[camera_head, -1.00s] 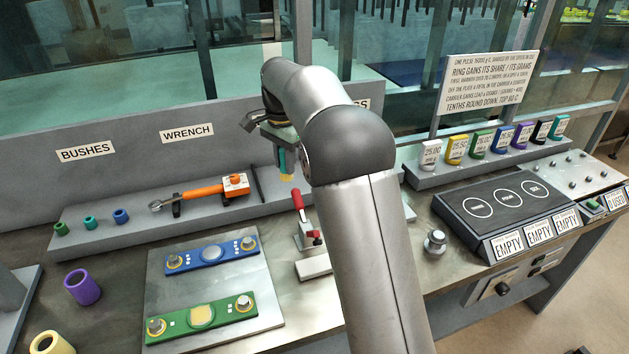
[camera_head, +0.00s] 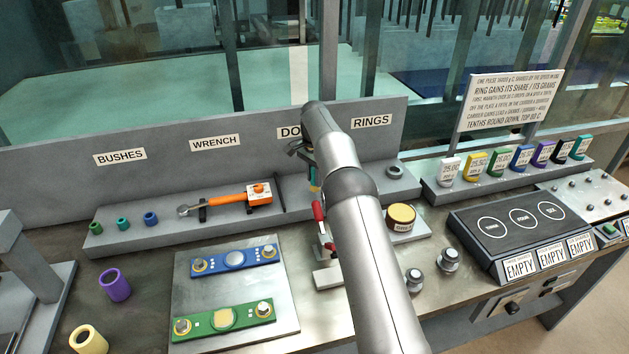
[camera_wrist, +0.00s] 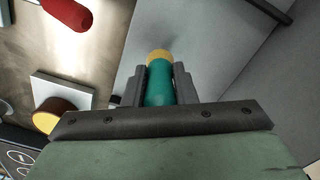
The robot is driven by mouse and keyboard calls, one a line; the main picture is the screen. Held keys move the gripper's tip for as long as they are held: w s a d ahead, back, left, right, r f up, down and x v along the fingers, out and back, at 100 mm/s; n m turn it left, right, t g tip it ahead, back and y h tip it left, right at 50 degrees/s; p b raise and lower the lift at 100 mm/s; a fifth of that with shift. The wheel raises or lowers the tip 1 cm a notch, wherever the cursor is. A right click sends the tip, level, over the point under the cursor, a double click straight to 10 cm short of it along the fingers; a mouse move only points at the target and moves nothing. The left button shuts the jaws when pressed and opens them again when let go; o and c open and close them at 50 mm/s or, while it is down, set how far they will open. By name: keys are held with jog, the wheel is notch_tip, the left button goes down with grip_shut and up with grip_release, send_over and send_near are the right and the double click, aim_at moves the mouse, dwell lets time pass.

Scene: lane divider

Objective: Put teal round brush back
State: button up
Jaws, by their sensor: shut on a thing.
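The teal round brush (camera_head: 314,182) hangs upright from my gripper (camera_head: 304,152), teal handle up and yellow end down, over the back shelf near the DO... label. In the wrist view my gripper (camera_wrist: 160,88) is shut on the teal handle (camera_wrist: 159,80), and the yellow end (camera_wrist: 159,57) points away toward the grey shelf (camera_wrist: 200,55). I cannot tell whether the yellow end touches the shelf. My arm hides part of that shelf and label.
A red-handled clamp (camera_head: 319,213) stands just in front of the brush. The orange wrench (camera_head: 225,197) and a thin black post (camera_head: 278,194) are to its left on the shelf. A round yellow-topped pot (camera_head: 401,214) and a grey ring (camera_head: 395,171) are to its right.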

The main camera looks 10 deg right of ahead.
jog(key=shift+f, duration=1.3)
jog(key=shift+f, duration=0.15)
jog(key=o, duration=1)
